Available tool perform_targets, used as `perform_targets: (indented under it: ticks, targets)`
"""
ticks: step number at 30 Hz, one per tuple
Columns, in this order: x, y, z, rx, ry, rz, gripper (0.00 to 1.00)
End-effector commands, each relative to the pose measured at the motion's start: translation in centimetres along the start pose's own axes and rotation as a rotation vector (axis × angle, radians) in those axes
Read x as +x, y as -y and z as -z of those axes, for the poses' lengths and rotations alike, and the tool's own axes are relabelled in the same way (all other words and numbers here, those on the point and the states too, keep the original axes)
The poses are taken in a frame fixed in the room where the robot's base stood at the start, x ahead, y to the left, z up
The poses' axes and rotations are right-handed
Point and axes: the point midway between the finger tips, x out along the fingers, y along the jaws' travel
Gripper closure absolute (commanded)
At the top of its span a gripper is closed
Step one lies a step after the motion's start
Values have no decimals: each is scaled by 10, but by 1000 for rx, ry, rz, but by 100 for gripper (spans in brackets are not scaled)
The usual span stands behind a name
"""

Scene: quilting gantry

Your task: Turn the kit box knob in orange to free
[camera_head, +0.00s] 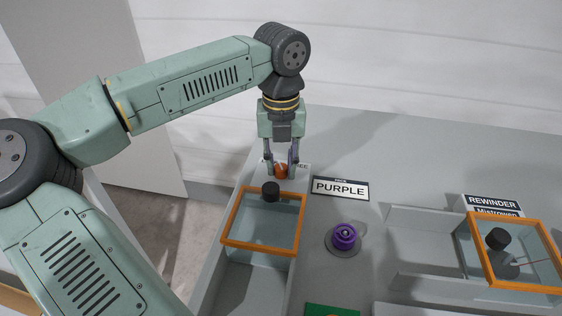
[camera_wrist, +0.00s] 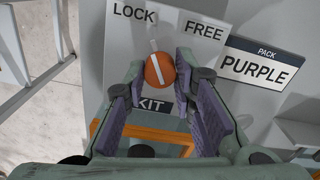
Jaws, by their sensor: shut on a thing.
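The orange knob (camera_head: 281,172) sits on a white plate behind the kit box (camera_head: 229,222). In the wrist view the knob (camera_wrist: 159,70) carries a white line that points up and slightly left, between the words LOCK (camera_wrist: 133,13) and FREE (camera_wrist: 204,31), nearer LOCK. My gripper (camera_head: 280,170) points down with its fingers on either side of the knob and is shut on it. In the wrist view my gripper (camera_wrist: 161,72) has a purple-lined finger on each side. The dark KIT label (camera_wrist: 152,105) is partly hidden by the fingers.
The kit box's orange-framed clear lid has a black handle (camera_head: 270,191) close to my gripper. A PURPLE sign (camera_head: 340,188) stands to the right, with a purple spool (camera_head: 344,237) in front. Another orange-framed box (camera_head: 513,283) is at far right, by the REWINDER sign (camera_head: 493,203).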

Motion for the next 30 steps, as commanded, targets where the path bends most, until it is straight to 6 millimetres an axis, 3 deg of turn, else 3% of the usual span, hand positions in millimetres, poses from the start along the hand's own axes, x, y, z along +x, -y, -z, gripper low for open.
perform_targets:
  ticks: [8,20,30]
  targets:
    - [0,0,0,0,0,0,100]
    - [1,0,0,55,0,0,100]
    - [2,0,0,298,0,0,100]
